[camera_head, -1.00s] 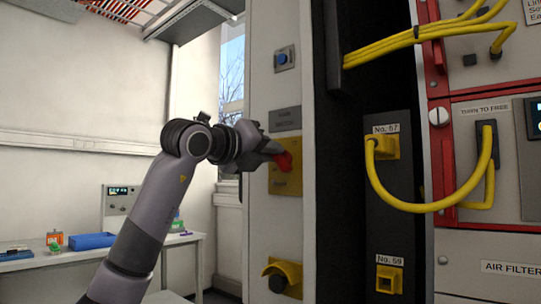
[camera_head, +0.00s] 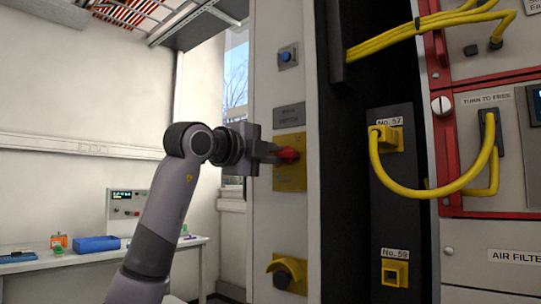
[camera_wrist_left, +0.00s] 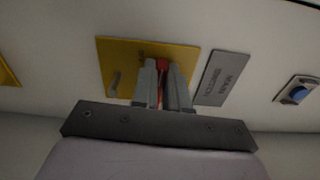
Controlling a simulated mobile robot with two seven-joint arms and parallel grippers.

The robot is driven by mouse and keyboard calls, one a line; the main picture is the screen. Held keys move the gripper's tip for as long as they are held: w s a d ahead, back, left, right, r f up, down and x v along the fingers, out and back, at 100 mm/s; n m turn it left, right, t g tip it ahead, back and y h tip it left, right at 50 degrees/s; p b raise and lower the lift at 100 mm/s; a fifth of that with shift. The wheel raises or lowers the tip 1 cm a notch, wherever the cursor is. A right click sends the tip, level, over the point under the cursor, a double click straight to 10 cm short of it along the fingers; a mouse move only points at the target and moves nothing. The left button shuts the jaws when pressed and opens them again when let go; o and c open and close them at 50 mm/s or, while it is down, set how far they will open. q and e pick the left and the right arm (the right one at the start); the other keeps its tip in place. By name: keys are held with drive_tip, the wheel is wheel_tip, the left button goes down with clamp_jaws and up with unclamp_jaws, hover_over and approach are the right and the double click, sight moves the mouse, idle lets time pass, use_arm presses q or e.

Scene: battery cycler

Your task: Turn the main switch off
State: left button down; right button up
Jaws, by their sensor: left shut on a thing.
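The main switch has a red handle (camera_head: 289,155) on a yellow plate (camera_head: 291,180) on the pale cabinet front. A grey "MAIN SWITCH" label (camera_head: 289,116) sits above the plate. My left gripper (camera_head: 272,151) reaches it from the left and is shut on the red handle. In the left wrist view the two fingers (camera_wrist_left: 163,88) pinch the red handle (camera_wrist_left: 162,66), in front of the yellow plate (camera_wrist_left: 113,58). The fingers hide part of the handle. The handle looks about level in the head view. My right gripper is not in view.
A blue button (camera_head: 287,56) is above the label, and a yellow-shrouded knob (camera_head: 286,273) is below the plate. Yellow cables (camera_head: 432,192) hang on the rack to the right. A workbench (camera_head: 100,254) stands at the far left.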

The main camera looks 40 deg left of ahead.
use_arm(q)
drive_tip(key=shift+n, duration=0.5)
drive_tip(key=c, duration=1.1)
unclamp_jaws()
drive_tip(key=shift+c, duration=0.2)
drive_tip(key=s+b, duration=0.1)
drive_tip(key=s, duration=0.6)
drive_tip(key=shift+a+b, duration=0.3)
drive_tip(key=shift+b, duration=0.05)
drive_tip(key=shift+s+f, duration=0.1)
